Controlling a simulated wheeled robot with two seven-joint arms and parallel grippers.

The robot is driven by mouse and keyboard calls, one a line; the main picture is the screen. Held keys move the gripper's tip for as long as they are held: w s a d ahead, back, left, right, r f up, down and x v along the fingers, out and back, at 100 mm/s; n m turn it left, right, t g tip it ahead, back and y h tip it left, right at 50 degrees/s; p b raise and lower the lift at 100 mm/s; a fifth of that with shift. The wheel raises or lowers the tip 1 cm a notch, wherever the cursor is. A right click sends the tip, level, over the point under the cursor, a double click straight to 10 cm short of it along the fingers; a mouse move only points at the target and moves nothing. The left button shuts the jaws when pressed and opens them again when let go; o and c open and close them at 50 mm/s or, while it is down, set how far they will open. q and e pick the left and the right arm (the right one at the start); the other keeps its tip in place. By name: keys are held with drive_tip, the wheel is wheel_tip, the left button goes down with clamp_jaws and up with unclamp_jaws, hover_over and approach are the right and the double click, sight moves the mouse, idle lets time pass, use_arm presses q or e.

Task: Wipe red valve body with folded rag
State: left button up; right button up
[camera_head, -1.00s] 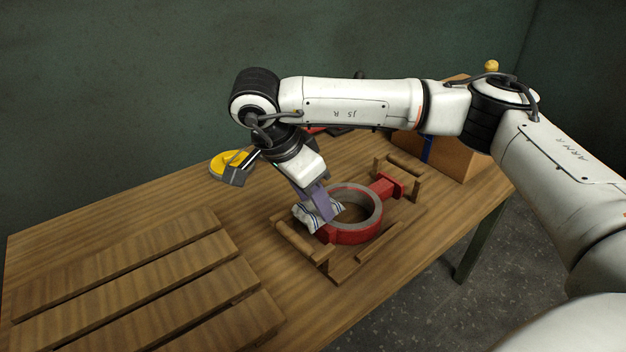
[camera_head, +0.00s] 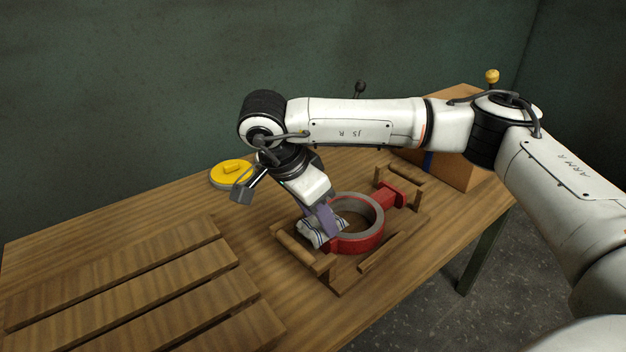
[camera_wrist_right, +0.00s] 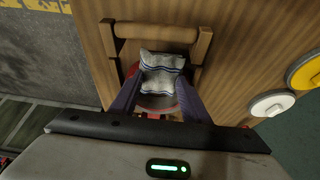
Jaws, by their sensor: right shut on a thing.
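The red valve body (camera_head: 359,243) is a thick ring with a grey top rim and a red stub toward the back right. It lies in a wooden cradle (camera_head: 334,280). My right gripper (camera_head: 320,218) reaches down at the ring's left side, shut on the folded rag (camera_head: 311,231). The rag is white with dark blue stripes and appears against the ring's left outer side; exact contact is hidden. In the right wrist view the rag (camera_wrist_right: 161,64) is pinched between the fingers (camera_wrist_right: 157,88), with red of the valve body (camera_wrist_right: 134,69) beside it. My left gripper is out of view.
A slatted wooden rack (camera_head: 130,283) covers the table's left front. A yellow disc (camera_head: 231,175) lies behind my right gripper, and a white disc (camera_wrist_right: 272,103) shows in the wrist view. A cardboard box (camera_head: 456,170) stands at the back right. The table (camera_head: 262,235) is clear around the cradle's left.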

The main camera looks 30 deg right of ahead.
drive_tip(key=shift+s+a, duration=0.1)
drive_tip(key=shift+a, duration=0.4)
wheel_tip(320, 180, up, 4)
drive_tip(key=shift+d+f+p, duration=0.1)
drive_tip(key=shift+f+p, duration=0.1)
drive_tip(key=shift+p, duration=0.8)
wheel_tip(320, 180, up, 2)
drive_tip(key=shift+r+p, duration=0.1)
drive_tip(key=shift+p, duration=0.7)
drive_tip(key=shift+r+p, duration=0.75)
drive_tip(key=shift+r, duration=0.45)
